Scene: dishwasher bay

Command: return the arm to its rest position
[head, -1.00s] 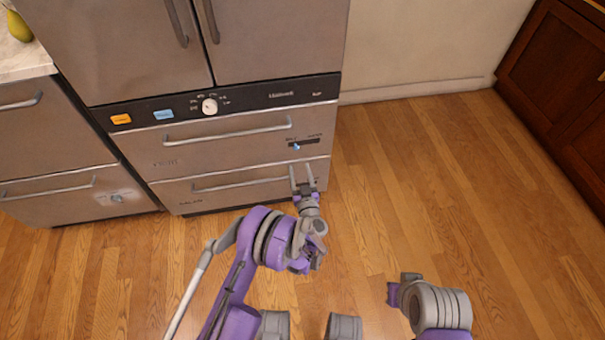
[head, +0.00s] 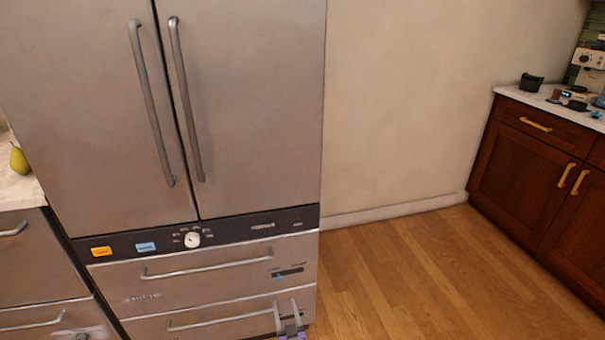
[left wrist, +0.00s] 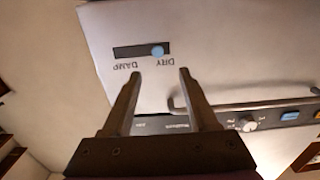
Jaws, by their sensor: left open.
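My left gripper (head: 286,318) shows at the bottom of the head view, in front of the lower drawer of the steel appliance. Its two fingers are apart with nothing between them. In the left wrist view the left gripper (left wrist: 158,88) is open and empty, facing the upper drawer front (left wrist: 225,55). A dark slot with a blue slider (left wrist: 157,51), marked DRY and DAMP, lies just beyond the fingertips in that picture. The slider (head: 279,277) also shows small in the head view, above the gripper. My right gripper is not in view.
The steel appliance (head: 250,110) has two tall doors above, a control strip with a white knob (head: 192,240), and two drawers with bar handles. A counter with a pear (head: 19,160) is at left. Wooden cabinets (head: 530,170) stand at right. The wooden floor (head: 400,270) between is clear.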

